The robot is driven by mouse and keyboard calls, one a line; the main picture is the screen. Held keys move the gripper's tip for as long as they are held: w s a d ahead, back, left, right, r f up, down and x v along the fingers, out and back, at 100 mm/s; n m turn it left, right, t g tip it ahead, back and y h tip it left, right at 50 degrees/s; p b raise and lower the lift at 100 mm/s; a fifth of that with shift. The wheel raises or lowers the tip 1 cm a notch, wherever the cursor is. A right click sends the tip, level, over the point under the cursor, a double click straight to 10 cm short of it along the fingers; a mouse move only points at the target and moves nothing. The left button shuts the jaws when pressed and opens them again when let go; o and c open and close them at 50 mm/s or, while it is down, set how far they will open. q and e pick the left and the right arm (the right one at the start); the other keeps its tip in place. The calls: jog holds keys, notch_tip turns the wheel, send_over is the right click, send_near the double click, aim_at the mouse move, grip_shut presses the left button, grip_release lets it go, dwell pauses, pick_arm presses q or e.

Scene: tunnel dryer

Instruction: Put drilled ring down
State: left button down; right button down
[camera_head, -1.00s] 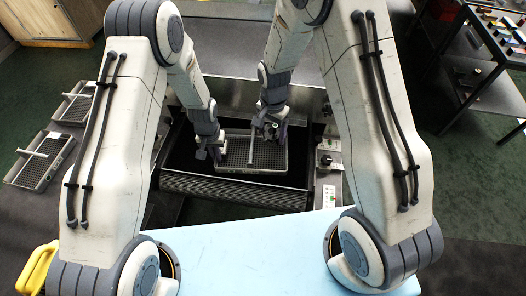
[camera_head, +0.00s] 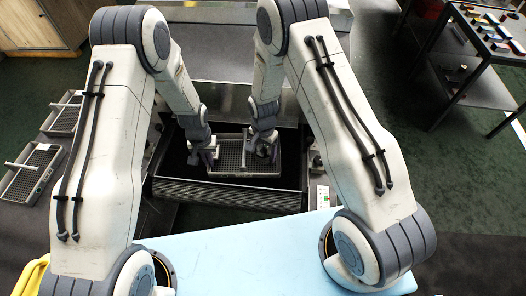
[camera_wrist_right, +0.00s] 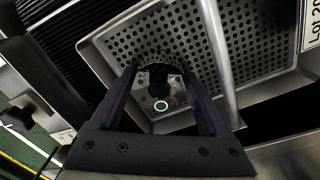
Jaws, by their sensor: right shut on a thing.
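My right gripper (camera_wrist_right: 162,110) is shut on the drilled ring (camera_wrist_right: 177,97), a grey metal part with a dark centre, between its two dark fingers. In the right wrist view the ring is in front of a perforated metal tray (camera_wrist_right: 262,70) with a bar handle. Whether the ring touches the tray floor I cannot tell. In the head view the tray (camera_head: 228,172) lies on a black belt, and my right gripper (camera_head: 263,150) is over its right part. My left gripper (camera_head: 204,158) is at the tray's left edge; its jaws are too small to read.
The dark belt (camera_head: 176,172) ends at a roller (camera_head: 230,194) on the near side. More trays (camera_head: 30,172) lie at the left. A dark table (camera_head: 490,40) with small objects stands at the right. A light blue surface (camera_head: 240,255) is in front of me.

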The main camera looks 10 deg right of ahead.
aim_at(263, 151)
jog(key=shift+f, duration=0.1)
grip_release()
notch_tip(263, 151, up, 12)
dwell(0.4)
pick_arm(q)
jog(key=c, duration=1)
grip_release()
